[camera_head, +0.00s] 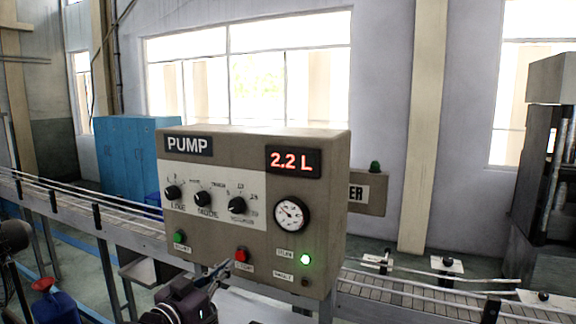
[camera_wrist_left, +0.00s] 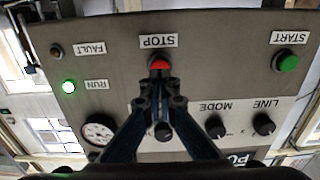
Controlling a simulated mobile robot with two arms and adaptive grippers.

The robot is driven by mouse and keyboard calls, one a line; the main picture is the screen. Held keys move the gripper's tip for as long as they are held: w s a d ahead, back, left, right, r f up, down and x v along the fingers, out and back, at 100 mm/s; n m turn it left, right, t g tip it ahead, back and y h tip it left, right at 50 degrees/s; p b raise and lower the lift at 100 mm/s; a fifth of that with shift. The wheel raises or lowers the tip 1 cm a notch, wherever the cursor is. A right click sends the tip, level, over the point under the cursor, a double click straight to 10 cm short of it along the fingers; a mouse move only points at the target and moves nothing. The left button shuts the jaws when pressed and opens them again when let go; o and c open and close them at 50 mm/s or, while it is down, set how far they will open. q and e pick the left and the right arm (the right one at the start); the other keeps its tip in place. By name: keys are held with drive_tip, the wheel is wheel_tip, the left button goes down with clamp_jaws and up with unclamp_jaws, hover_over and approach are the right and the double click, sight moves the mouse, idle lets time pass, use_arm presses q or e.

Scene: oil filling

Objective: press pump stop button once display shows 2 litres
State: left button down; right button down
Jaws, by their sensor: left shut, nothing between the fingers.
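The pump control box (camera_head: 255,210) faces me, with its red-lit display (camera_head: 293,161) reading 2.2 L. The red stop button (camera_head: 241,255) is low in the middle of the panel, and it also shows in the left wrist view (camera_wrist_left: 160,63), where the panel is upside down. The green run light (camera_head: 305,259) is lit. The green start button (camera_head: 179,237) is at the lower left. My left gripper (camera_head: 224,266) is shut and empty, its tips right at the stop button. In the left wrist view its fingertips (camera_wrist_left: 160,82) overlap the button's edge; I cannot tell whether they touch.
Three black knobs (camera_head: 203,198) and a round gauge (camera_head: 291,215) sit above the buttons. A conveyor (camera_head: 420,287) runs behind the box. Blue lockers (camera_head: 128,160) stand at the back left. A blue container with a red funnel (camera_head: 50,300) is at the lower left.

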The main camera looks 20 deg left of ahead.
use_arm(q)
drive_tip(key=shift+w+d, duration=0.15)
drive_tip(key=shift+w, duration=1.75)
drive_tip(key=shift+s, duration=0.15)
approach(239, 257)
drive_tip(key=shift+s, duration=0.65)
drive_tip(key=shift+p, duration=0.4)
drive_tip(key=shift+w+f, duration=0.1)
